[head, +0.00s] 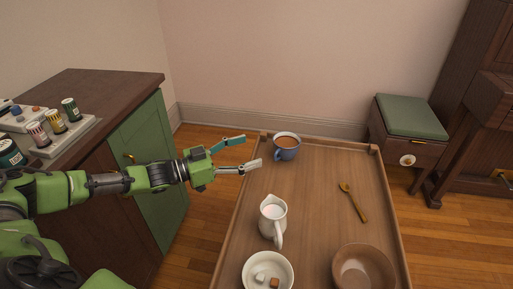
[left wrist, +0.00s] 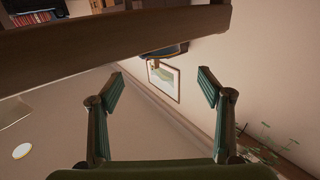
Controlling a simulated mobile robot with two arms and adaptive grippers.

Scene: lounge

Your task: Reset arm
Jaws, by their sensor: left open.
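My left arm comes in from the left in the head view. Its gripper (head: 246,153) is open and empty, with its fingers pointing right near the far left edge of the wooden tray table (head: 312,185). A blue cup (head: 287,153) with brown liquid stands in the far left corner of the table, just right of the fingertips and apart from them. In the left wrist view the open fingers (left wrist: 160,85) have nothing between them. The right gripper does not show.
On the table are a white pitcher (head: 272,218), a bowl with cubes (head: 268,274), a brown bowl (head: 363,268) and a wooden spoon (head: 354,202). A green cabinet (head: 152,170) with jars stands left. A stool (head: 411,117) stands at the back right.

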